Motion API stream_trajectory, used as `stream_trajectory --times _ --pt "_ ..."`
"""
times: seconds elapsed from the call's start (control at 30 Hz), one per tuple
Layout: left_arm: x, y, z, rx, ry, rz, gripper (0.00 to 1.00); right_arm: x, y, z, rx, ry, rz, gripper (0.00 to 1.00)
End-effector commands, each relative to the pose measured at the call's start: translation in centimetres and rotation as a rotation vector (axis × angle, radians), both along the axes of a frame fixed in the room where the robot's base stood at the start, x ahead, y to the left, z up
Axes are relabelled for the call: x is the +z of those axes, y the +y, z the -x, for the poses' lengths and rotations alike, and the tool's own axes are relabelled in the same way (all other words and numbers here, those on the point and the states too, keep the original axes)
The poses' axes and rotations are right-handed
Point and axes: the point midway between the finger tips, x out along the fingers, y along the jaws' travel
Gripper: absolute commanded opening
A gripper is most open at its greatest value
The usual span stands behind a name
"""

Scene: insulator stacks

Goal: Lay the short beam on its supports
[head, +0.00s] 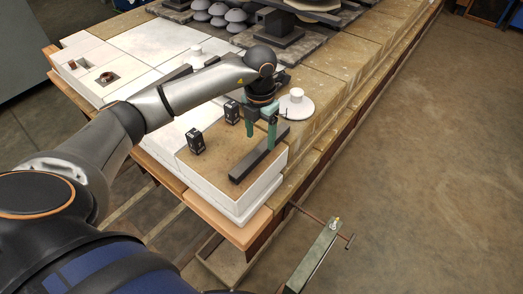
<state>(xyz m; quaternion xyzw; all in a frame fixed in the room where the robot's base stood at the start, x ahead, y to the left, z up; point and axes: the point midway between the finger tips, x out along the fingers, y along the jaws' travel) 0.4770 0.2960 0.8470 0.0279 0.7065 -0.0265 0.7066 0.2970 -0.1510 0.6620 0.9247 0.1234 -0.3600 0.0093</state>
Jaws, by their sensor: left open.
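The short beam (248,167) is a dark grey bar lying slantwise on a brown-topped white block. Two small black blocks, one nearer (195,142) and one farther (232,112), stand upright to its left and look like the supports. Nothing lies across them. My left gripper (261,141) points down above the far half of the beam, with its two green fingers apart and nothing between them that I can make out. The right fingertip overlaps the beam in the picture; I cannot tell whether it touches. My right gripper is out of view.
A white disc with a knob (295,105) stands just beyond my left gripper. Grey domed pieces (220,14) stand at the back. The brown top (214,166) between the black blocks and the beam is clear. A green bar with a rod (315,255) is at the lower right.

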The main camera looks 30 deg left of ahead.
Motion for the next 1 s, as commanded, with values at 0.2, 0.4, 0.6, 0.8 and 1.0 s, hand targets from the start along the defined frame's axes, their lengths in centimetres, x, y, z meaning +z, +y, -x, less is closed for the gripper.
stream_trajectory --times 0.2,0.4,0.6,0.8,1.0 --pt "-2.7 0.0 -0.4 0.0 0.004 0.003 0.72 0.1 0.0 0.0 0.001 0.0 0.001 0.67" --pt "-5.1 0.0 -0.5 -0.001 0.003 0.003 0.72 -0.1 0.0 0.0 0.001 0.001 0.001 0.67" --pt "-5.3 0.1 -0.6 -0.001 0.001 0.002 0.72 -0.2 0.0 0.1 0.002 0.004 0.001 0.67" --pt "-5.3 0.0 -0.6 -0.001 0.001 0.002 0.58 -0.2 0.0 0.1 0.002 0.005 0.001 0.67" --pt "-5.3 0.0 -0.6 -0.001 0.0 0.002 0.35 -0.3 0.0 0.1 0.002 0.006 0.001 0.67"
